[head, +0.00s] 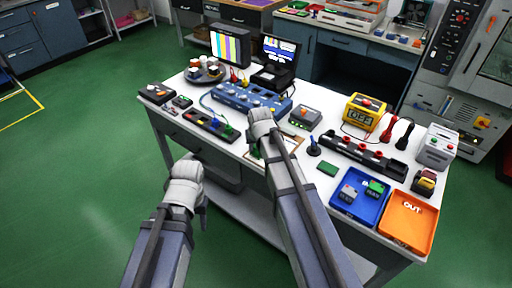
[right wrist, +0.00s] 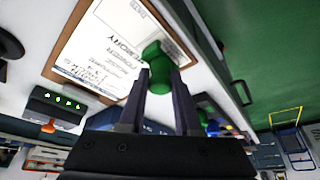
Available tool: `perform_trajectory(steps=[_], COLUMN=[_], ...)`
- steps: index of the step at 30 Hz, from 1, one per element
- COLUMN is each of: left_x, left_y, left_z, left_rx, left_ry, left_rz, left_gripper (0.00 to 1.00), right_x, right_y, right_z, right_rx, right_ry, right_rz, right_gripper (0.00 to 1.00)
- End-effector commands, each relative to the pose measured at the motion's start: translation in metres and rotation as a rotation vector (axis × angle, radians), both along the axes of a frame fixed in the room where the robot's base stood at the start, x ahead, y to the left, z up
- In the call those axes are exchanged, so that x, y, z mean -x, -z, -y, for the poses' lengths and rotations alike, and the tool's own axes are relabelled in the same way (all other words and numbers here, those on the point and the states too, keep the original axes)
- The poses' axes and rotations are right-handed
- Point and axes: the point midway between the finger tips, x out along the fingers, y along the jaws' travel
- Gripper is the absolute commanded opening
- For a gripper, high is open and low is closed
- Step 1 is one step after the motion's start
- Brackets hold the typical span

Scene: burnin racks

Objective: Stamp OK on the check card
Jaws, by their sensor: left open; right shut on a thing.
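The check card (right wrist: 110,40) is a white printed sheet on a brown clipboard (right wrist: 172,38) in the right wrist view. In the head view the clipboard (head: 288,150) lies near the table's front edge, partly hidden by my right arm. My right gripper (right wrist: 160,75) is shut on a green-handled stamp (right wrist: 157,58), which overlaps the clipboard's edge in that view. I cannot tell whether the stamp touches the card. My right gripper also shows in the head view (head: 255,148). My left gripper (head: 202,202) is open, in front of the table; its fingers are mostly hidden.
A dark knobbed stamp-like item (head: 314,147) and a green block (head: 327,168) stand right of the clipboard. A blue tray (head: 373,215) with blocks and an orange OUT tray (head: 408,222) are at the right end. A blue device (head: 240,98) lies behind; a black strip (head: 210,127) lies left.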

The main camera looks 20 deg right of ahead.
Motion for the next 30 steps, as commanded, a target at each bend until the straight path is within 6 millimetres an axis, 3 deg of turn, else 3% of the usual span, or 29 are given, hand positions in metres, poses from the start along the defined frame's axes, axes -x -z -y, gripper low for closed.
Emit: perform_trajectory(steps=[5,30], left_x=[0.000,0.000], left_y=[-0.005,-0.069], left_z=[0.000,0.000], left_rx=[0.000,0.000], left_ry=[0.000,0.000], left_rz=[0.000,0.000], left_gripper=[0.50,0.50], right_x=[0.001,0.001], right_y=[-0.005,-0.069], right_z=[0.000,0.000], right_rx=[0.000,0.000], right_ry=[0.000,0.000], right_rz=[-0.004,-0.001], right_gripper=[0.00,0.00])
